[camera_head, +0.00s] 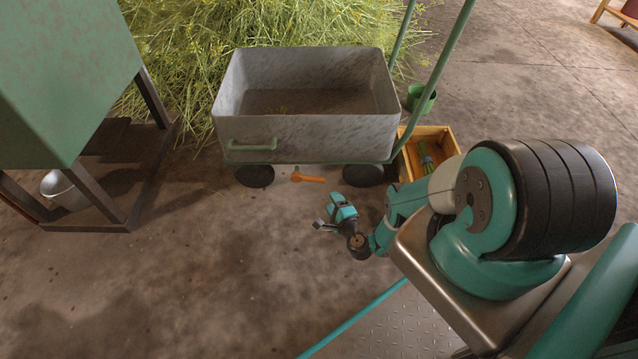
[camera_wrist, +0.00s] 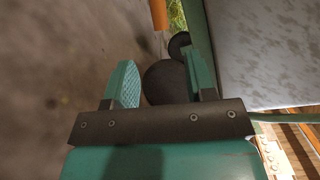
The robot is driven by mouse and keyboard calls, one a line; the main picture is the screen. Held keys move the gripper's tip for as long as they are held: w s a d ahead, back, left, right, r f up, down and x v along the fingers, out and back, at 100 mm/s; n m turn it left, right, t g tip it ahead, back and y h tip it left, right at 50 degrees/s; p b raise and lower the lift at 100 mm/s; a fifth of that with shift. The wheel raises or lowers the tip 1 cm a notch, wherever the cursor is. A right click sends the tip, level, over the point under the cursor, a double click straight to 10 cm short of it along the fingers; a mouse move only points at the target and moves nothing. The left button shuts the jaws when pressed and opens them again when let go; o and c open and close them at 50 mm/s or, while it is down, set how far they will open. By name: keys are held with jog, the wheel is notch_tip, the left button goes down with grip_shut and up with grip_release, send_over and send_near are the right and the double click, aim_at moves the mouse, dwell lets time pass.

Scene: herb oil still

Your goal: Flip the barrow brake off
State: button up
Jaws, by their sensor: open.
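The grey metal barrow (camera_head: 310,135) stands on dark wheels in the upper middle of the head view. The orange brake lever (camera_head: 307,179) sticks out low between its near wheels, pointing right. In the wrist view the orange lever (camera_wrist: 159,14) shows at the top edge, partly cut off, beyond the fingertips. My gripper (camera_head: 322,218) is low in front of the barrow, to the right of and nearer than the lever, apart from it. In the wrist view my gripper (camera_wrist: 163,82) is open and empty, with a dark wheel (camera_wrist: 166,82) seen between its fingers.
A wooden crate (camera_head: 447,137) with a green bundle stands right of the barrow, near a green pot (camera_head: 420,99). Cut herbs (camera_head: 185,40) lie behind. The floor in front is clear.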

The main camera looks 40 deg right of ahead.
aim_at(321, 181)
jog(key=shift+b+x, duration=4.8)
jog(key=shift+x, duration=1.55)
grip_shut()
jog(key=shift+r, duration=0.1)
